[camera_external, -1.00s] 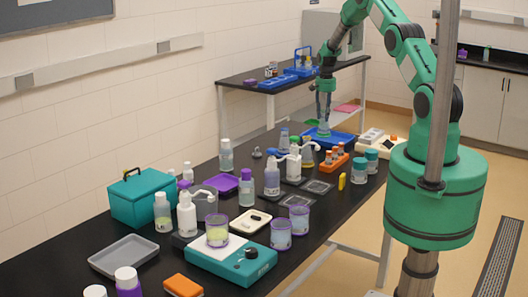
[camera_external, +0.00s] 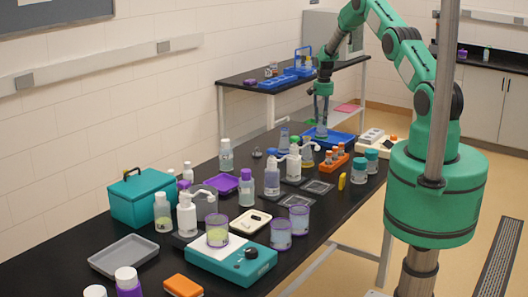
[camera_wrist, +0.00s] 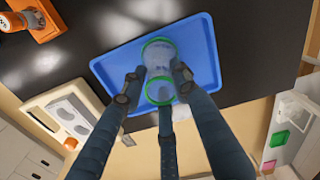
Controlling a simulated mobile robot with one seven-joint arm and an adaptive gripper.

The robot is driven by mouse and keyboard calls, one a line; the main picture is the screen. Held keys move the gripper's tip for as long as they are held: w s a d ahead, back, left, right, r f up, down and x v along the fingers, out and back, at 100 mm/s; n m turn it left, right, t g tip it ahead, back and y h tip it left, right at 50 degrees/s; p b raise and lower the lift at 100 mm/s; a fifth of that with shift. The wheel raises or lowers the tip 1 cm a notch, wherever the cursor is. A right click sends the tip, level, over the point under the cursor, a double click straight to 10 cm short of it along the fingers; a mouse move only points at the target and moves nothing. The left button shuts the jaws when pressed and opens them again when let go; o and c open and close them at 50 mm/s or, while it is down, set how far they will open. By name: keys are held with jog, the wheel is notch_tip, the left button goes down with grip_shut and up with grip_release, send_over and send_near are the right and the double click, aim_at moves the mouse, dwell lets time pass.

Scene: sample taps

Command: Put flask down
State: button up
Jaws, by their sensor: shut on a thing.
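My gripper (camera_external: 322,104) points down over the far end of the black bench, and its fingers are closed around a clear flask (camera_external: 321,126). In the wrist view the flask (camera_wrist: 159,62) has green rims and sits between the fingertips of my gripper (camera_wrist: 158,80). A blue tray (camera_external: 340,139) lies on the bench under the flask. I cannot tell whether the flask's base touches the tray.
An orange rack (camera_external: 332,164) with bottles and a white device (camera_external: 374,137) stand close to the tray. Several bottles and a white pump bottle (camera_external: 294,163) crowd the bench nearer the camera. The tray is bare around the flask.

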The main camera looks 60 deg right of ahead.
jog(key=shift+f, duration=0.55)
jog(key=shift+f, duration=0.15)
jog(key=o, duration=1)
jog(key=shift+o, duration=0.2)
notch_tip(320, 180, up, 12)
jog(key=b, duration=0.1)
jog(key=shift+r, duration=0.2)
